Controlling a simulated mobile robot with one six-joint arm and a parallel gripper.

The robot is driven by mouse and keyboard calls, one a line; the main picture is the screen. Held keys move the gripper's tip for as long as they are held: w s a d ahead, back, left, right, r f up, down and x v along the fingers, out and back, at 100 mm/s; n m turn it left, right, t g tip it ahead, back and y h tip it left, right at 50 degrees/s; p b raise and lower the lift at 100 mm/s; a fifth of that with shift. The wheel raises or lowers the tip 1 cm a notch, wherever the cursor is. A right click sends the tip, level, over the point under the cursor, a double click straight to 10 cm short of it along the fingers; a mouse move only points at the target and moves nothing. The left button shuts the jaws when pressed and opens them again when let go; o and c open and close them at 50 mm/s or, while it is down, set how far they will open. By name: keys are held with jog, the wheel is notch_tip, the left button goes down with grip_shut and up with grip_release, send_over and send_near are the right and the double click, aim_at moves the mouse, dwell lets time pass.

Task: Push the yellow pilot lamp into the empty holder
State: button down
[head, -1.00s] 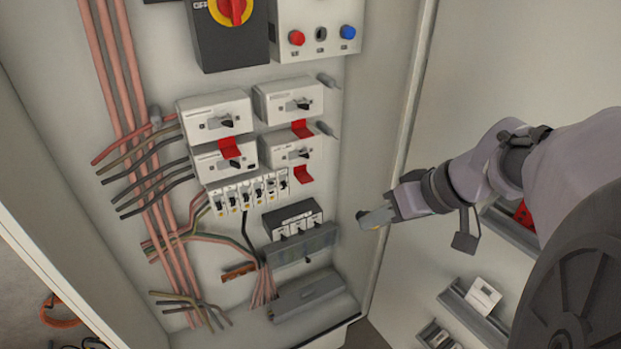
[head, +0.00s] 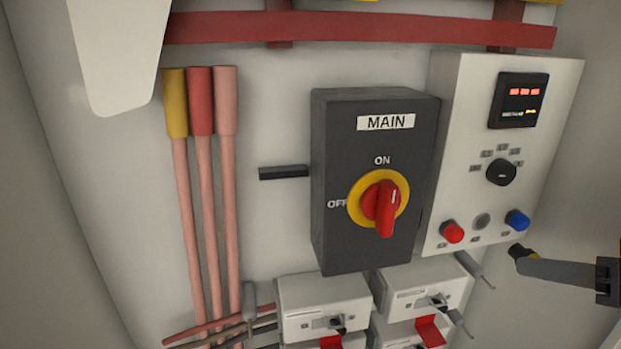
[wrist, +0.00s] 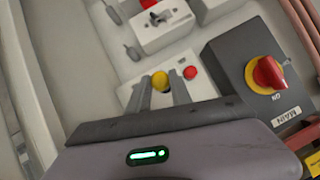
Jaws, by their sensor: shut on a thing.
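The yellow pilot lamp (wrist: 161,80) sits between the two fingertips of my gripper (wrist: 160,90), which is shut on it. In the head view my gripper (head: 530,262) comes in from the right edge, and the lamp's dark and yellow end (head: 518,251) shows at its tip. The empty holder (head: 481,221) is a grey round hole in the white control panel (head: 465,130), between a red lamp (head: 453,232) and a blue lamp (head: 517,220). The held lamp appears below and right of the holder in the head view, apart from it. In the wrist view the holder is hidden.
A black selector knob (head: 501,172) and a display (head: 519,100) sit above the lamps. The black MAIN switch (head: 375,180) with its red handle stands left of the panel. White breakers (head: 323,300) and grey probe-like pieces (head: 470,266) lie below.

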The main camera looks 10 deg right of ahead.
aim_at(522, 247)
jog(key=shift+w+a+p, duration=0.2)
jog(key=shift+w+p, duration=0.2)
jog(key=shift+w, duration=1.7)
jog(key=shift+w+f, duration=0.15)
jog(key=shift+w+b, duration=0.6)
jog(key=shift+w, duration=0.25)
jog(key=shift+b, duration=0.9)
jog(key=shift+w+a+b, duration=0.15)
jog(key=shift+w+b, duration=0.2)
jog(key=shift+w, duration=0.85)
jog(key=c, duration=1.1)
grip_release()
jog(key=shift+w, duration=0.1)
